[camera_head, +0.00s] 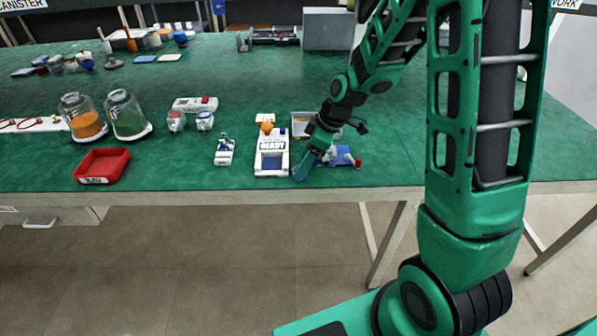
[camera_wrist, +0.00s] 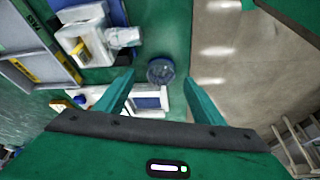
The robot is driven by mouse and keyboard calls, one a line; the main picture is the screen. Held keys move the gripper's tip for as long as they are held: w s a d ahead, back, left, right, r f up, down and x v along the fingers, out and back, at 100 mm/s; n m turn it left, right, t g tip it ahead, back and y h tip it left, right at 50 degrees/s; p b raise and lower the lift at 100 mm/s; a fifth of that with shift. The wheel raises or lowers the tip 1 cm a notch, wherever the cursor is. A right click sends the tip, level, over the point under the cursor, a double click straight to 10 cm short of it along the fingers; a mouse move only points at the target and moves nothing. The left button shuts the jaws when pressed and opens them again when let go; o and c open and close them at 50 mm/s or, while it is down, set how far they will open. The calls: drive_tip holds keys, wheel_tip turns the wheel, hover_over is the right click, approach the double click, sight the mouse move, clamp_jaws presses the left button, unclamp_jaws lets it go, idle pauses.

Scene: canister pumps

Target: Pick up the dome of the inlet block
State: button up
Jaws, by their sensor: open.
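A round, see-through bluish dome (camera_wrist: 160,71) lies on the green bench in the wrist view, apart from the white block (camera_wrist: 84,42) with its grey spout, which I take for the inlet block. My gripper (camera_wrist: 159,77) is open, and the dome shows between its two fingertips. I cannot tell how far above the bench the tips are. In the head view my gripper (camera_head: 302,172) is low over the front of the bench, and I cannot make out the dome there.
A white device marked READY (camera_head: 271,172) stands just left of my gripper. A blue base with a red part (camera_head: 346,159) is just right. A grey bin (camera_head: 300,122) is behind. A red tray (camera_head: 103,166) is far left. The bench's front edge is close.

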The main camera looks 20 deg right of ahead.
drive_tip(key=shift+x, duration=0.9)
drive_tip(key=c, duration=1.1)
drive_tip(key=shift+r, duration=0.1)
